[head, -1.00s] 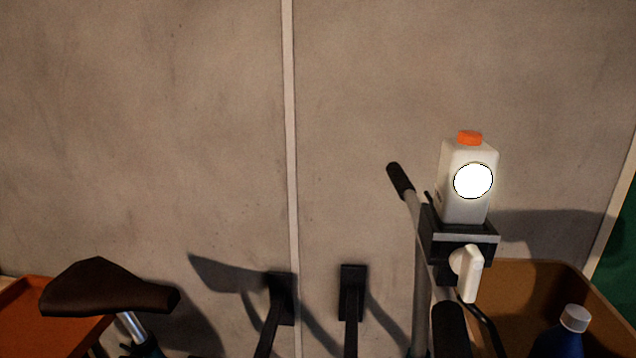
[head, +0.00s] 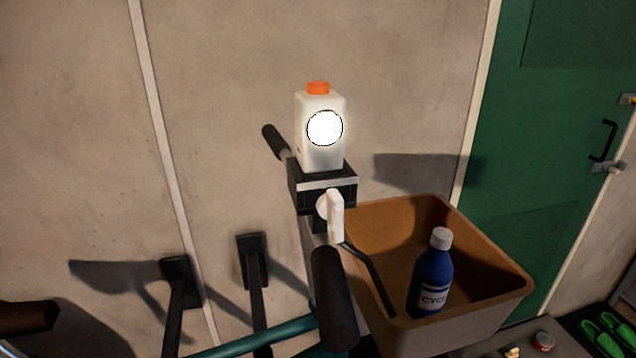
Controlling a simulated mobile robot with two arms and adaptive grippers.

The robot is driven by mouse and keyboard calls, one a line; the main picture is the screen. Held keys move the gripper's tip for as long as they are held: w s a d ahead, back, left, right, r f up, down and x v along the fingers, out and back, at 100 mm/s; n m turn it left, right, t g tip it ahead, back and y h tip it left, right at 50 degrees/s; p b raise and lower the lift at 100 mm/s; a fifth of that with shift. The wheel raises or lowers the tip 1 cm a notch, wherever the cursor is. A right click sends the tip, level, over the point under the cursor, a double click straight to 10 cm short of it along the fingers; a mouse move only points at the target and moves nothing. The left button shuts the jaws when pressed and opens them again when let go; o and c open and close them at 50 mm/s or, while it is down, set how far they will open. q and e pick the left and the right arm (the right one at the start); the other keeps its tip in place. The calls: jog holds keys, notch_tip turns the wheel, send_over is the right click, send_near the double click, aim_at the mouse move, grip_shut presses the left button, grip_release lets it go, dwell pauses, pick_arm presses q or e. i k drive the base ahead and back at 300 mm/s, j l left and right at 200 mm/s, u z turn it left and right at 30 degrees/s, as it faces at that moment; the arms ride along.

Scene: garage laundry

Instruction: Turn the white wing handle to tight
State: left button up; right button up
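The white wing handle (head: 335,216) is on the front of a black clamp (head: 316,186) at the middle of the head view. Its wing hangs down, close to vertical. A black handlebar grip (head: 333,298) is just below the wing handle. Neither of my grippers shows in the head view.
A brown tub (head: 490,270) with a blue bottle (head: 432,275) stands right of the handlebar. Two black wall brackets (head: 252,262) are at the left. A saddle (head: 28,317) is at the left edge. A green door (head: 535,130) is at the right.

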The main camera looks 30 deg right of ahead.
aim_at(330, 205)
jog(key=j+z, duration=0.2)
jog(key=z, duration=0.2)
jog(key=k+j+z, duration=0.1)
jog(key=z, duration=0.3)
